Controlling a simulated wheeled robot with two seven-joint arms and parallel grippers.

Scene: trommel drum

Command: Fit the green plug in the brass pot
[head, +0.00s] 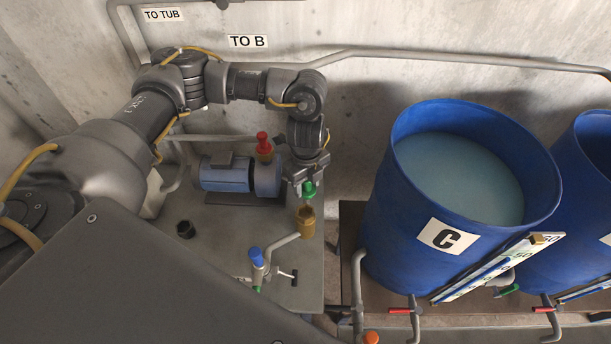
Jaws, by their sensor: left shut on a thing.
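The green plug (308,189) is in the jaws of my left gripper (305,182), which points down and is shut on it. The brass pot (306,222) stands just below the plug, at the end of a grey pipe near the right edge of the grey bench. The plug appears slightly above the pot's rim, and a small gap seems to show between them. The inside of the pot is hidden from this angle. My right gripper is not in view.
A blue pump (226,173) and a red plug (263,143) on a brass fitting stand left of my gripper. A blue-topped fitting (257,257) and a small black cup (185,229) are on the bench (225,222). The blue drum C (390,215) stands close on the right.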

